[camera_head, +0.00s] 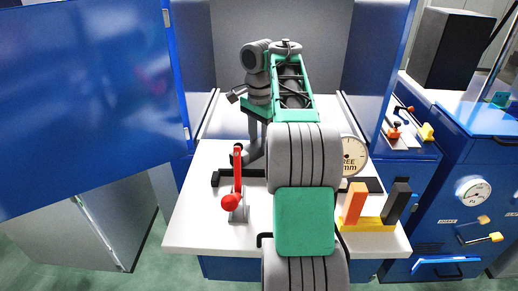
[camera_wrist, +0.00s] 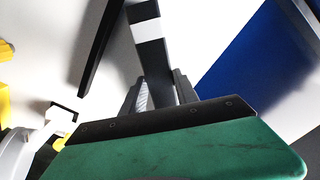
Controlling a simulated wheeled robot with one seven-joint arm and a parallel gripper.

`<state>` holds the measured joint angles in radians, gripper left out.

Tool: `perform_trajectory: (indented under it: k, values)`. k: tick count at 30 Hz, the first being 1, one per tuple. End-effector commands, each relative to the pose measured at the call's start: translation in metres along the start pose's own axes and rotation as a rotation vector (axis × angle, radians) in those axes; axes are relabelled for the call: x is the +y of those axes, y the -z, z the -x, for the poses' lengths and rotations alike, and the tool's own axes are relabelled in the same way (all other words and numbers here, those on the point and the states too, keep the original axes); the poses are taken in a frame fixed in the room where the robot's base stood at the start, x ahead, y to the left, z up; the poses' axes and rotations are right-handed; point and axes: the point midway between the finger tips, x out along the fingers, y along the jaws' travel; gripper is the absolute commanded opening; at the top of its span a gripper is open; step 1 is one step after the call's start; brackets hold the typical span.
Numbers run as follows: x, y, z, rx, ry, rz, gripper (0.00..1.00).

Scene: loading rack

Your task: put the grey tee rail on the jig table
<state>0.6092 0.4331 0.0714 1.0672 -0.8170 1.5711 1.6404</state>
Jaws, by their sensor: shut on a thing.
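My gripper (camera_wrist: 160,90) is shut on a grey bar with a white band (camera_wrist: 150,45), which looks like the grey tee rail. In the head view my arm hides most of the gripper, and a grey upright piece (camera_head: 253,132) shows below the wrist, over the back of a white-topped table (camera_head: 200,220). This looks like the jig table. I cannot tell whether the rail touches it.
A red-knobbed lever (camera_head: 231,201) stands on the table, left of my arm. A round dial (camera_head: 353,155) and a yellow holder (camera_head: 372,224) with orange and dark grey blocks stand to the right. A blue door (camera_head: 80,100) is at left, a blue cabinet (camera_head: 440,200) at right.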

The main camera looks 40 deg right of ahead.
Motion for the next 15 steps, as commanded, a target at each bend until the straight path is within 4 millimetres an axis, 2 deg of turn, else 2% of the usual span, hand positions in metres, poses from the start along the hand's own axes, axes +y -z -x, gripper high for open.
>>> perform_trajectory:
  k: [5, 10, 11, 15]
  values:
    - [-0.0003, 0.0001, 0.0034, 0.003, 0.003, 0.000, 0.00]
    - [-0.0003, 0.0000, -0.0014, 0.003, 0.003, 0.000, 0.00]
    - [-0.0001, -0.0001, -0.0022, 0.001, 0.002, 0.000, 0.37]
    - [-0.0001, 0.0000, -0.0012, 0.001, 0.001, 0.000, 0.48]
